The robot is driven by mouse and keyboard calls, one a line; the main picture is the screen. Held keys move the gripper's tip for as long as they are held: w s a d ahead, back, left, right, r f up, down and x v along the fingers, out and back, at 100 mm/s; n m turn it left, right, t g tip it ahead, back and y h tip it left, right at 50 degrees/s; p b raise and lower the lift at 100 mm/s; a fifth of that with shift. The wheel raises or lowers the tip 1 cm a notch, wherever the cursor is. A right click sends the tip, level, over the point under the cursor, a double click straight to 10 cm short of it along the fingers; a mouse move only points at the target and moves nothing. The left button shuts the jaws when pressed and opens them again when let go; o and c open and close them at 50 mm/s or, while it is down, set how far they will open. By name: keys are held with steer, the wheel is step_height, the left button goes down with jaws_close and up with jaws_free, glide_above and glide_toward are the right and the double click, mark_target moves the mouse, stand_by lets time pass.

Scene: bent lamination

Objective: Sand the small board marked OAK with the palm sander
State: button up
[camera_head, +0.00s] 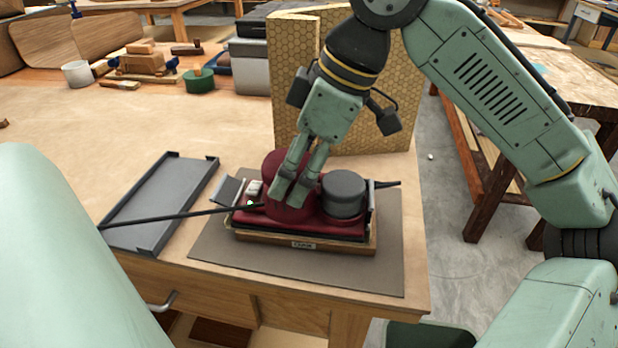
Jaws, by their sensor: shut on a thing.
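The palm sander (345,222) has a dark red body, a grey cylinder on its right side and a small green light at its left. It sits on top of a small wooden board (350,243), covering most of its upper face. The board's front edge carries a pale label (303,245), too small to read with certainty. The board lies on a grey mat (391,264). My gripper (290,192) reaches down from above and is shut on the sander's tall dark red grip, its fingers hiding part of it.
A black cord (165,217) runs left from the sander across a shallow grey tray (165,205). A honeycomb-patterned panel (385,115) stands close behind. Blocks and a green tin (199,81) lie far back left. The bench's right edge is near; its left middle is clear.

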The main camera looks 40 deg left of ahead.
steer(key=shift+w+d+r, duration=0.1)
steer(key=shift+w+d, duration=0.1)
steer(key=shift+w+d, duration=0.2)
steer(key=shift+d, duration=0.1)
steer(key=shift+w+d+p, duration=0.3)
steer(key=shift+d+p, duration=0.05)
steer(key=shift+d, duration=0.1)
stand_by(0.5)
steer(key=shift+s+a, duration=0.25)
steer(key=shift+a, duration=0.05)
steer(key=shift+s+a, duration=0.2)
steer(key=shift+a, duration=0.1)
steer(key=shift+s+a+p, duration=0.3)
steer(key=shift+a+p, duration=0.1)
steer(key=shift+w+d, duration=0.15)
steer(key=shift+d, duration=0.05)
stand_by(0.5)
steer(key=shift+w+d, duration=0.2)
steer(key=shift+d, duration=0.05)
steer(key=shift+w+d+p, duration=0.35)
steer(key=shift+w+d, duration=0.05)
steer(key=shift+d, duration=0.15)
